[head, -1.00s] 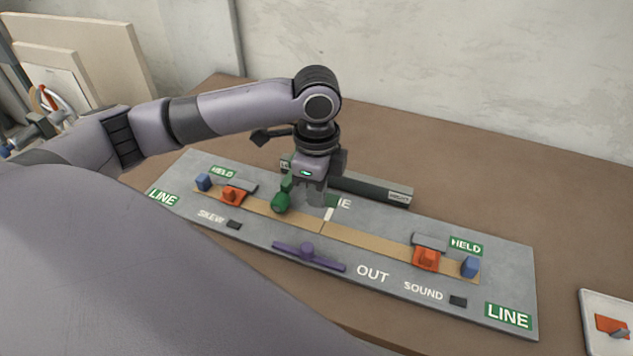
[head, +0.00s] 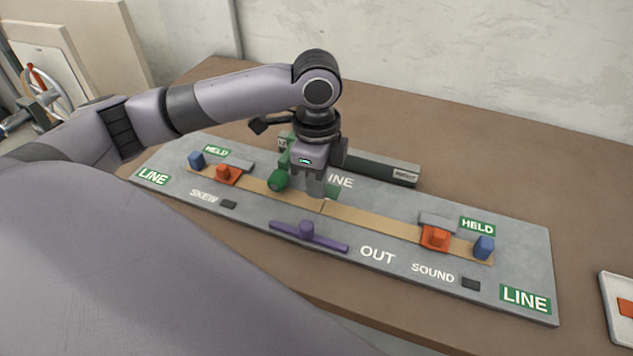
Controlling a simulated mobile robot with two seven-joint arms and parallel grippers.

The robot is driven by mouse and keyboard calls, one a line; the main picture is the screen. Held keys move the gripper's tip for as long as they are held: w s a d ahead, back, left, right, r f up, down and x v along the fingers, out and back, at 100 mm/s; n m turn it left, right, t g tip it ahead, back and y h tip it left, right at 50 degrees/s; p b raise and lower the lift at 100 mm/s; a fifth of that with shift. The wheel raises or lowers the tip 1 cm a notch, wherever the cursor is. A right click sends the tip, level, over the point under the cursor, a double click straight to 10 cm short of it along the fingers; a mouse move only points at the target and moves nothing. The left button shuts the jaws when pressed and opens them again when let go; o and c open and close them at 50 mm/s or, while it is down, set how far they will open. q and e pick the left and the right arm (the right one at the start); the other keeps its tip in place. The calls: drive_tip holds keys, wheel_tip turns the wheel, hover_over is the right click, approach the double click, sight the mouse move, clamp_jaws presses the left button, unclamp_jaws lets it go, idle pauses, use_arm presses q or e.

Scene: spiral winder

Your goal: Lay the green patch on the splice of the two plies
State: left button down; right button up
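The two tan plies (head: 372,224) lie end to end along the grey board, and their splice (head: 323,207) shows as a thin slanted line near the middle. My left gripper (head: 317,191) is just above and behind the splice, pointing down. Its fingers look shut on the green patch (head: 332,192), a small piece at the fingertips, mostly hidden by the near finger. I cannot tell whether the patch touches the plies. My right gripper is not in view.
A green knobbed piece (head: 279,180) stands just left of the gripper. A purple bar (head: 308,234) lies in front of the plies. Orange clamps (head: 228,174) (head: 435,238) and blue blocks (head: 196,159) (head: 484,248) sit at the ply ends. A dark bar (head: 380,170) is behind.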

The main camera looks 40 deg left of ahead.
use_arm(q)
drive_tip(key=shift+f+b, duration=0.9)
drive_tip(key=shift+f, duration=0.05)
drive_tip(key=shift+f+b, duration=0.6)
drive_tip(key=shift+b, duration=0.35)
drive_tip(key=shift+p, duration=0.3)
drive_tip(key=shift+f, duration=0.65)
drive_tip(key=c, duration=1.2)
unclamp_jaws()
drive_tip(key=shift+r, duration=0.1)
